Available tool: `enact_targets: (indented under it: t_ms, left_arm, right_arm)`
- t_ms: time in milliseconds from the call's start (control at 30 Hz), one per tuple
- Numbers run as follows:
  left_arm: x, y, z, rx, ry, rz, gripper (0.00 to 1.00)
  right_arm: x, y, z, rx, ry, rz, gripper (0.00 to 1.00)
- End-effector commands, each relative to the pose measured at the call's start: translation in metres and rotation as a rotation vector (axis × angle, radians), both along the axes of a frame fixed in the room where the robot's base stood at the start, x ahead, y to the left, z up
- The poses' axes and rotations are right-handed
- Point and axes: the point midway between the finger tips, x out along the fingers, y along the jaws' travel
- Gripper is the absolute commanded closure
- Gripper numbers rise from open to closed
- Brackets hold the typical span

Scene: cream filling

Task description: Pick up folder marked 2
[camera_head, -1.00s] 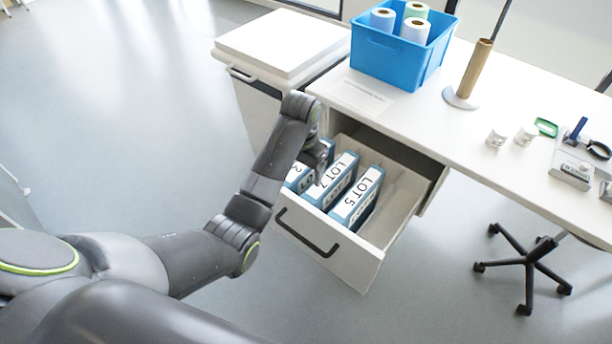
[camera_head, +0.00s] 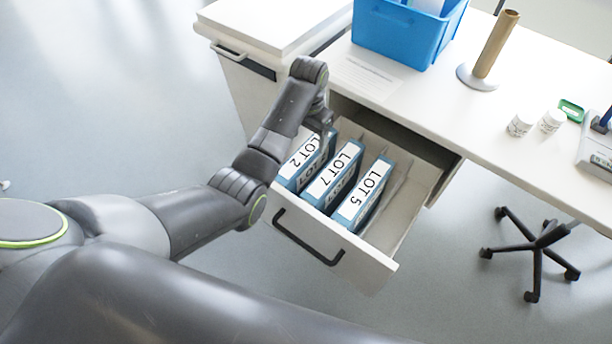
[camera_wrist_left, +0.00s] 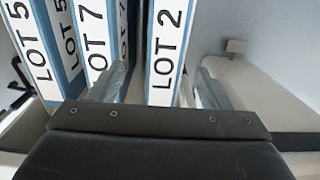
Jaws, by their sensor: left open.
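The LOT 2 folder (camera_head: 301,165) stands upright as the leftmost of three white-and-blue folders in the open drawer (camera_head: 377,258). My left gripper (camera_head: 327,122) is at the far end of this folder, with its fingertips partly hidden in the head view. In the left wrist view, the LOT 2 spine (camera_wrist_left: 167,45) lies between the two spread fingers of the open gripper (camera_wrist_left: 160,85). I cannot tell whether either finger touches it. My right gripper is not in view.
The LOT 7 folder (camera_head: 333,180) and LOT 5 folder (camera_head: 364,197) stand close to the right of LOT 2. Free drawer space lies right of LOT 5. The desk above holds a blue bin (camera_head: 405,32) and a cardboard tube on a stand (camera_head: 495,45).

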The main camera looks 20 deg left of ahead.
Motion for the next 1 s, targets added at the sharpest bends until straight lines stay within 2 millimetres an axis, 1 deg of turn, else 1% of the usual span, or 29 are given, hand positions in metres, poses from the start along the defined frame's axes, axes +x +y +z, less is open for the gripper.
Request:
enact_targets:
  t_ms: [33, 100, 200, 267, 367, 533, 633, 733, 967, 1000]
  left_arm:
    - [-0.001, 0.0, -0.011, -0.001, 0.004, 0.0, 0.29]
    - [-0.001, 0.0, -0.022, -0.001, 0.004, 0.0, 0.29]
    - [-0.001, 0.0, -0.031, 0.0, 0.002, 0.0, 0.29]
    - [0.0, 0.0, -0.033, -0.001, 0.0, -0.001, 0.29]
    - [0.0, 0.002, -0.041, 0.0, 0.002, 0.0, 0.29]
    - [0.002, 0.008, -0.067, 0.0, 0.004, -0.001, 0.29]
    - [0.002, 0.007, -0.08, 0.0, 0.002, -0.001, 0.29]
    - [0.002, 0.007, -0.086, -0.001, 0.001, -0.001, 0.29]
    - [0.002, 0.007, -0.086, -0.001, 0.0, -0.001, 0.29]
    - [0.002, 0.007, -0.086, -0.001, 0.0, -0.001, 0.34]
  right_arm:
    - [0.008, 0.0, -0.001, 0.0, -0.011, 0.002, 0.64]
    - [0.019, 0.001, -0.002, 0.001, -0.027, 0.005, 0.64]
    - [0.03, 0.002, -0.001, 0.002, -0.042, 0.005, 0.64]
    - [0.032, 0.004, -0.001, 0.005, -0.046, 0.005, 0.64]
    - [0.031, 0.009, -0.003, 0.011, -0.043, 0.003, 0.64]
    - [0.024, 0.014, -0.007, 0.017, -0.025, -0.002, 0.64]
    - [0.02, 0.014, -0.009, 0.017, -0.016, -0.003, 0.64]
    - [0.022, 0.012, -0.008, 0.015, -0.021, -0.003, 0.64]
    - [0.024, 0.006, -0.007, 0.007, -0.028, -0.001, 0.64]
    - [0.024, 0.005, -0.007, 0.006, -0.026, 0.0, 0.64]
